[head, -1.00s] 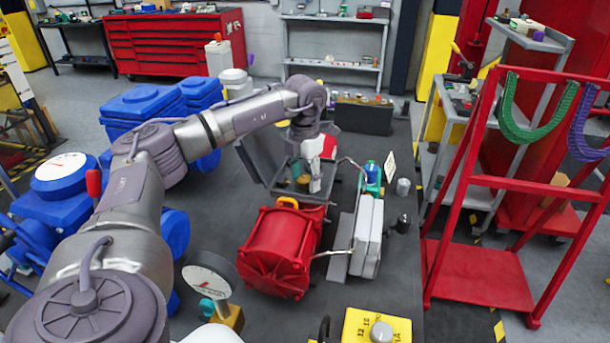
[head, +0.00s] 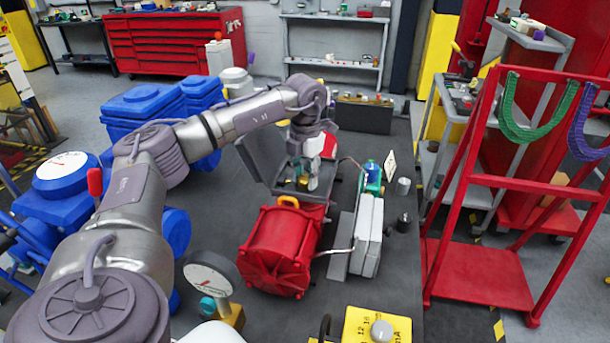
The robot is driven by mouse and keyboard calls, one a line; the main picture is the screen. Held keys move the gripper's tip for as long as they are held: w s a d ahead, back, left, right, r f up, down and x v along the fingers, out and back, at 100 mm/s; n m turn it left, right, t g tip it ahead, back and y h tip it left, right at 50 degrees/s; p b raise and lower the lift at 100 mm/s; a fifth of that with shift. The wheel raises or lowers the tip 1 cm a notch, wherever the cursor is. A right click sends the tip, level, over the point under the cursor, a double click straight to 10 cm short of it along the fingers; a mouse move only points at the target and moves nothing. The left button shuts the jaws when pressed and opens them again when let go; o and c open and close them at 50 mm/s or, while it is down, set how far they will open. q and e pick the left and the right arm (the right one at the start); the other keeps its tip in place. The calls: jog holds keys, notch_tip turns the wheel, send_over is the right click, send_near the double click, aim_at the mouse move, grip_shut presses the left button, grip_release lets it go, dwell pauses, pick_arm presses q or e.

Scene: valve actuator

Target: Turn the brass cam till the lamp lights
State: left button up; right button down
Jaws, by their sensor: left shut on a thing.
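The red valve actuator (head: 279,252) lies on the dark bench in the middle of the head view. An open grey box with a raised lid (head: 262,160) is at its far end. My left gripper (head: 308,183) points down into this box and is shut on a small brass piece, which seems to be the brass cam (head: 302,184). The fingers and wrist hide much of it, so its angle cannot be read. I cannot make out a lamp or whether one is lit. My right gripper is not in view.
Grey-white panels (head: 366,237) and a green-blue bottle (head: 372,172) stand right of the actuator. A round gauge (head: 211,280) and a yellow box with a knob (head: 377,327) are in front. Blue actuators (head: 70,205) fill the left. A red rack (head: 480,272) stands right of the bench.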

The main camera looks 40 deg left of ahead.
aim_at(305, 178)
pick_arm(q)
jog(key=shift+n+p, duration=0.3)
jog(key=shift+n, duration=2.2)
jog(key=shift+r, duration=0.1)
jog(key=o, duration=1.2)
jog(key=shift+c, duration=0.2)
notch_tip(305, 178, up, 12)
